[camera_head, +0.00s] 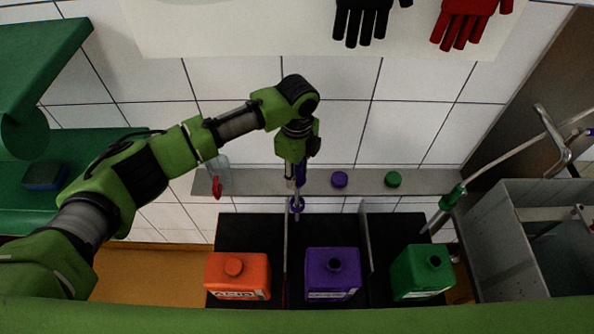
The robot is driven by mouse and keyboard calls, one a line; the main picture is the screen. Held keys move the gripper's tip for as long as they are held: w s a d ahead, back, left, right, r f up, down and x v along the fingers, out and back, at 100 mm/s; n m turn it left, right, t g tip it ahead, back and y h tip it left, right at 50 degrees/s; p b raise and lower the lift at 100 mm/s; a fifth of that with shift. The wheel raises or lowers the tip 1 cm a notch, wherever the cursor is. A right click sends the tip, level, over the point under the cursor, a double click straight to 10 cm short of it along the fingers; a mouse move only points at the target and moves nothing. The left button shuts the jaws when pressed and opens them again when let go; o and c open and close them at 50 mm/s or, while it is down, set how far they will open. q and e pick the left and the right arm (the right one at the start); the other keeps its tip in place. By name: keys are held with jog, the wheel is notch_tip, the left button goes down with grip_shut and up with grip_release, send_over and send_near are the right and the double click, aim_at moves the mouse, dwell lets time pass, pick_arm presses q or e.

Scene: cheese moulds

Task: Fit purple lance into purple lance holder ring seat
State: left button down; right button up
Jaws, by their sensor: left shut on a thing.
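My left gripper (295,178) points down in front of the shelf at the middle of the view. It is shut on the purple lance (301,172), of which only a small part shows beside the fingers. I cannot tell whether this piece is the holder ring seat or part of the lance, nor whether the lance is seated. The open purple canister (333,275) stands lower, right of the gripper. My right gripper is not in view.
A grey shelf (436,182) carries a purple cap (340,180) and a green cap (393,179). A capped orange canister (238,276) and an open green canister (422,273) flank the purple one, between thin dividers. A green lance (452,197) with a hose stands right, near a metal sink (520,265).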

aim_at(297, 197)
pick_arm(q)
jog(key=shift+f+b, duration=3.65)
jog(key=shift+f, duration=2.65)
jog(key=c, duration=1.4)
grip_release()
jog(key=shift+r, duration=0.1)
notch_tip(297, 197, up, 12)
